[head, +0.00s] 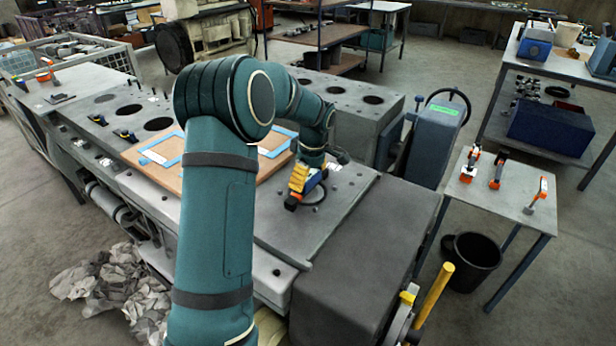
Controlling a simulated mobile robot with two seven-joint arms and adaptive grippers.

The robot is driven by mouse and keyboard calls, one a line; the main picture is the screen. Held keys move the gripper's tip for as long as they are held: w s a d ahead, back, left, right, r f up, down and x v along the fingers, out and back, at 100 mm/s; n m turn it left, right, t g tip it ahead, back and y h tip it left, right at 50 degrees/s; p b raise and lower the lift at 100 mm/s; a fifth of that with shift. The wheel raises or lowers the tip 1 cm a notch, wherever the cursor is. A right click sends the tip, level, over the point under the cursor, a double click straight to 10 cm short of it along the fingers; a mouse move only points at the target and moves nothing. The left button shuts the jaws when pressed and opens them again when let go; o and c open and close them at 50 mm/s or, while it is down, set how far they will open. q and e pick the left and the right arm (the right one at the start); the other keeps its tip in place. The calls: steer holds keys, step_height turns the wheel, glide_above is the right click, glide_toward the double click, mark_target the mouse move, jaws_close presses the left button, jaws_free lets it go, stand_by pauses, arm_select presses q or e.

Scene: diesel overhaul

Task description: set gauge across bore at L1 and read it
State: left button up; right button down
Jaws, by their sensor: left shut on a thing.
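My left gripper (308,182) is shut on a small gauge-like tool (298,178) with a yellow grip and a dark lower end. The tool is tilted, at the near end of the grey engine block's (345,230) top deck. It is over or beside a round bore (315,196), partly hidden by the tool and gripper. I cannot tell whether the tool touches the rim or spans the bore. No reading can be made out, and no L1 marking is legible. My right gripper is not in view.
A wooden board (140,158) with blue-edged frames lies on the deck, partly behind my arm. Open bores (158,124) and small yellow-black items (124,135) are farther left. A side table (500,195) with orange-handled tools, a black bin (472,262) and a blue-grey machine (430,145) stand right.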

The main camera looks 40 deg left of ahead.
mark_target(312, 177)
arm_select(q)
steer(key=o, duration=1)
step_height(312, 177, up, 12)
steer(key=d, duration=0.1)
steer(key=shift+d, duration=0.2)
steer(key=shift+w, duration=0.1)
